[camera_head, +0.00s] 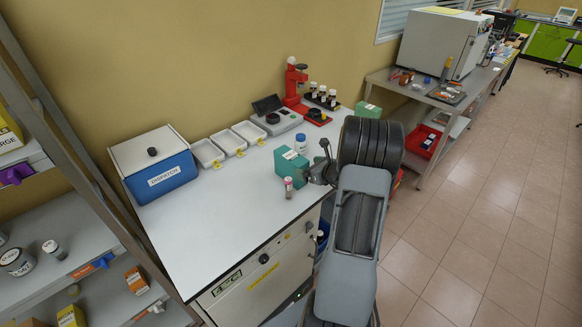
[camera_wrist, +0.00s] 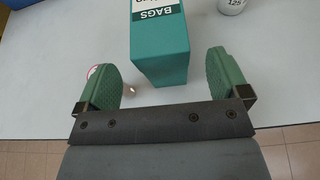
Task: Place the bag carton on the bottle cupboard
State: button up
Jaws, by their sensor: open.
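The bag carton is a teal box (camera_head: 291,167) with a white label, standing on the white worktop near its right edge. In the wrist view the carton (camera_wrist: 158,52) shows its "BAGS" label, and its near end lies between my fingertips. My gripper (camera_wrist: 163,62) is open, with a green pad on each side of the carton and a gap on both sides. In the head view my gripper (camera_head: 321,172) is just right of the carton, partly hidden by my arm. A grey cabinet (camera_head: 262,274) is under the worktop; I cannot tell if it is the bottle cupboard.
A small pink-capped vial (camera_head: 288,187) stands close in front of the carton, and a blue-capped jar (camera_head: 300,143) close behind. A blue dispatch box (camera_head: 158,168), trays (camera_head: 229,143) and a scale (camera_head: 275,116) line the wall. The worktop's front left is clear.

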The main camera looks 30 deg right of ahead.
aim_at(299, 164)
jog(key=shift+p+x, duration=0.4)
jog(key=shift+x, duration=0.4)
jog(key=shift+p+x, duration=0.65)
jog(key=shift+x, duration=1.5)
jog(key=shift+c, duration=0.2)
jog(key=c, duration=1.2)
jog(key=shift+r, duration=0.15)
